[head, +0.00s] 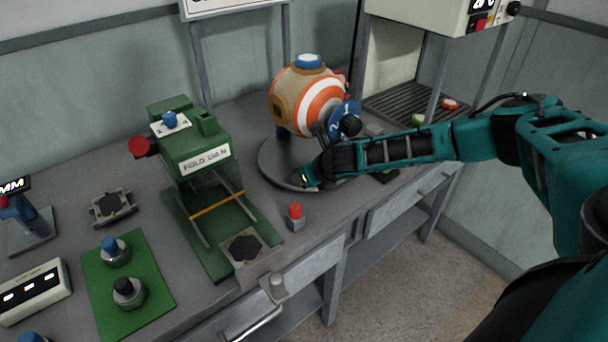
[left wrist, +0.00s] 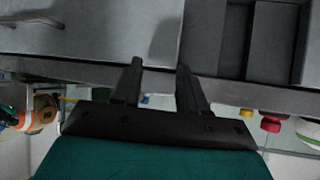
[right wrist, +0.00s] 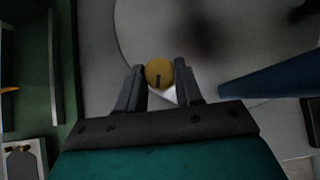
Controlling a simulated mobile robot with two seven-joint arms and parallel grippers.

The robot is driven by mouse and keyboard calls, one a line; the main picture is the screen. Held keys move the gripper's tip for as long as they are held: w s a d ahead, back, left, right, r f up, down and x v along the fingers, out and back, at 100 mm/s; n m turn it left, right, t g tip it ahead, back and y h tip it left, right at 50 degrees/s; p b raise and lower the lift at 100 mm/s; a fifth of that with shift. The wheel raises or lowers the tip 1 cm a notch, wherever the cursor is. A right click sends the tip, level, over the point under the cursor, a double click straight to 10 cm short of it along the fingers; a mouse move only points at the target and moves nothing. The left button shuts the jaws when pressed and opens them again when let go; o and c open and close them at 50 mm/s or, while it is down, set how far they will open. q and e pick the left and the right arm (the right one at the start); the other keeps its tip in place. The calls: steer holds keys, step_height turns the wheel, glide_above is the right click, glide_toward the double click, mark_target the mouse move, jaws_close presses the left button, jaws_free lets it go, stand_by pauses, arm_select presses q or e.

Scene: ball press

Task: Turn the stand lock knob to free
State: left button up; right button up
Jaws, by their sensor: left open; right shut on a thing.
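The stand lock knob (right wrist: 160,72) is a small round yellow knob with a dark line on its face. In the right wrist view it sits between the fingers of my right gripper (right wrist: 158,84), which is shut on it. In the head view my right gripper (head: 306,174) is low at the front of the stand's round grey base (head: 272,163), and the knob is mostly hidden there. The orange-and-white striped ball (head: 316,98) with a blue cap rests on the stand above. My left gripper (left wrist: 159,76) is open and empty, in the left wrist view only.
A green press (head: 190,160) stands left of the ball stand. A red-topped button (head: 295,212) is on the bench just in front. A blue leg (right wrist: 270,80) rises right of the knob in the right wrist view. A green mat (head: 150,302) with two knobbed pieces lies at front left.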

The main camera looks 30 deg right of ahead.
steer(key=shift+d+n+y, duration=0.1)
steer(key=shift+n+y, duration=0.3)
steer(key=shift+n, duration=0.2)
steer(key=o, duration=1)
steer(key=shift+o, duration=0.2)
steer(key=v, duration=1.3)
steer(key=shift+d, duration=0.15)
